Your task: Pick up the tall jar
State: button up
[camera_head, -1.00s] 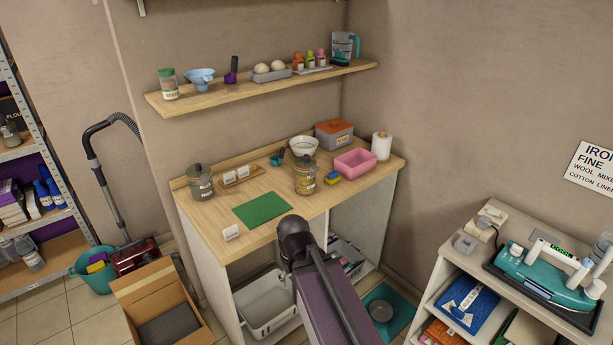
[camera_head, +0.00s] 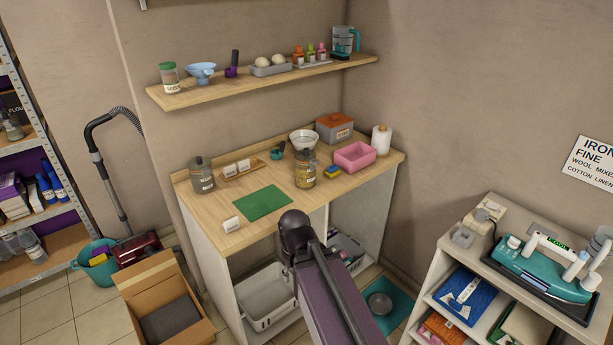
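Two lidded jars stand upright on the wooden counter (camera_head: 225,213). One is clear with yellowish contents and a label (camera_head: 305,174), right of the middle. The other is a grey-lidded jar (camera_head: 202,178) at the left. A smaller green-lidded jar (camera_head: 170,80) stands on the wall shelf. I cannot tell for certain which is the tall jar; the yellowish one looks the tallest on the counter. My dark arm rises from the bottom of the picture, its visible joint in front of the counter's front edge. My gripper's fingers do not show.
A green mat (camera_head: 262,203) lies between the jars. Near the yellowish jar are a white bowl (camera_head: 302,139), a pink bin (camera_head: 355,155), a yellow-and-blue sponge (camera_head: 333,171) and a paper roll (camera_head: 381,140). A small white card (camera_head: 231,224) stands at the front. An open cardboard box (camera_head: 165,300) is on the floor.

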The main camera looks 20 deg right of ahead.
aim_at(305, 178)
jog(key=k, duration=1.3)
jog(key=z, duration=0.4)
jog(key=i, duration=0.75)
jog(key=z, duration=0.45)
jog(key=i, duration=1.4)
jog(key=u, duration=0.4)
